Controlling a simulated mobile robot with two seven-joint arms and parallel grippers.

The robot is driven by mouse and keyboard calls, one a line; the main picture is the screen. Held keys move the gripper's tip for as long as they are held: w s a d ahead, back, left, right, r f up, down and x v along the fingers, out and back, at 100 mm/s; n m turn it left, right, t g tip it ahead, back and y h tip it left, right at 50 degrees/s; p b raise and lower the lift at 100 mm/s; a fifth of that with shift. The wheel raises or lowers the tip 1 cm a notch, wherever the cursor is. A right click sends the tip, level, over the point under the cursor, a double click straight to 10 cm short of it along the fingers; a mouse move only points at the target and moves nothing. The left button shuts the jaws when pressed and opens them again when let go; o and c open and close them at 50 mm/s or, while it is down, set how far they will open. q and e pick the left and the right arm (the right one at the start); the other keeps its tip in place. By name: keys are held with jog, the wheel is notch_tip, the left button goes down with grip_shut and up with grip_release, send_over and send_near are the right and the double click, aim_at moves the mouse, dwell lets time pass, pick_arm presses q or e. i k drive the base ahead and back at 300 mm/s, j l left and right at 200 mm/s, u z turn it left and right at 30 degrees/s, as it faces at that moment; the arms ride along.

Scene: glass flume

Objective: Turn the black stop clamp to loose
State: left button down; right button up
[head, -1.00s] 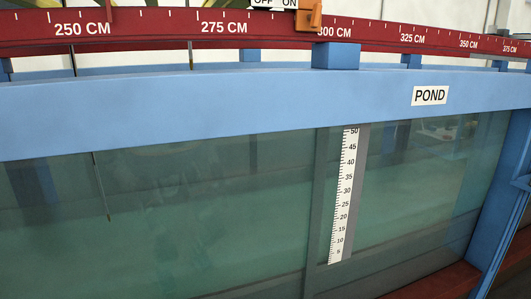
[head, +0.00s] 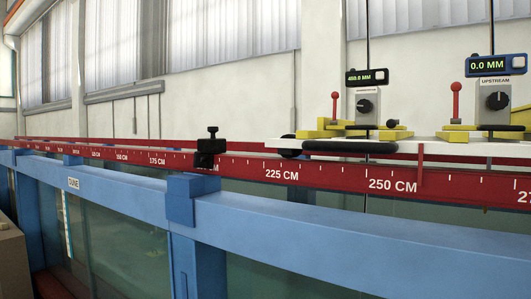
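The black stop clamp (head: 206,154) sits on the red scale rail (head: 250,171), a little left of the 225 CM mark in the head view. A small black knob or handle (head: 213,131) stands up from its top. Whether the clamp is tight or loose cannot be told from here. Neither of my grippers is in the head view, and nothing touches the clamp.
A white carriage (head: 420,150) with two gauges, dial boxes and red levers stands on the rail right of the clamp. The blue flume frame (head: 330,230) with glass walls runs below. A beige box edge (head: 12,262) shows at lower left.

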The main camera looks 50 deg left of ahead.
aim_at(197, 158)
jog(key=u, duration=2.05)
